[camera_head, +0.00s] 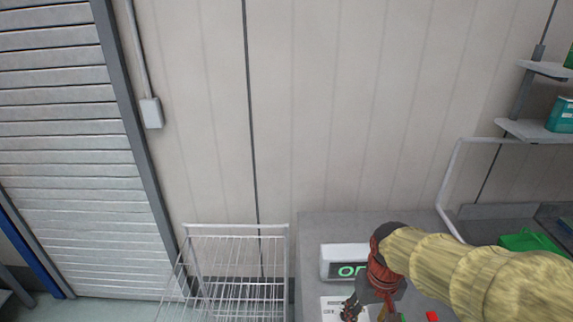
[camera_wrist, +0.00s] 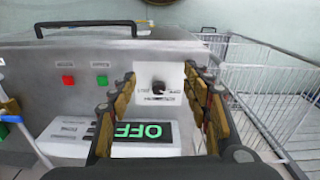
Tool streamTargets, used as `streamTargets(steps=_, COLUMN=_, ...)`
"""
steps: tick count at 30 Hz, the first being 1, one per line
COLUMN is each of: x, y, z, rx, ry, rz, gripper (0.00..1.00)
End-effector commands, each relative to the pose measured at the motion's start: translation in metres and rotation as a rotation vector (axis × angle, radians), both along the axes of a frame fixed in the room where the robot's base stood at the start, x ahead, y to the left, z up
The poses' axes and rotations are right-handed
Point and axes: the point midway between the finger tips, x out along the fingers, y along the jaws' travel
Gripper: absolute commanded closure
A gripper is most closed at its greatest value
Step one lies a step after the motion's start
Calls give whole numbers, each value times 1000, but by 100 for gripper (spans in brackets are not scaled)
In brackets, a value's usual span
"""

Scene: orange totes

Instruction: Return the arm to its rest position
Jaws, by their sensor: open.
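My arm (camera_head: 455,265), in a yellowish ribbed sleeve, reaches in from the lower right in the head view. My gripper (camera_head: 366,309) points down at its end, over a grey machine, partly cut off by the bottom edge. In the wrist view my gripper (camera_wrist: 160,76) is open, with nothing between its two fingers. A dark knob (camera_wrist: 158,87) on a white plate shows beyond and between the fingertips. I cannot tell whether a finger touches the plate.
The grey machine (camera_wrist: 52,62) carries a red button (camera_wrist: 68,80), a green button (camera_wrist: 102,80) and a display (camera_wrist: 140,131) with green letters reading OFF. A wire cart (camera_head: 235,228) stands beside it. Shelves (camera_head: 540,130) are at the right.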

Motion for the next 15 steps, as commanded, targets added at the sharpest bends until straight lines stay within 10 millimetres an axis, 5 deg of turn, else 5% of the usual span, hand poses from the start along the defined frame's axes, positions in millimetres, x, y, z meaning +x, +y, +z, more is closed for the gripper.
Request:
streamTargets(steps=9, x=-74, y=0, z=37, rx=11, ry=-239, rz=-70, gripper=51)
streamTargets(steps=15, x=-95, y=0, z=55, rx=16, ry=-388, rz=-67, gripper=51)
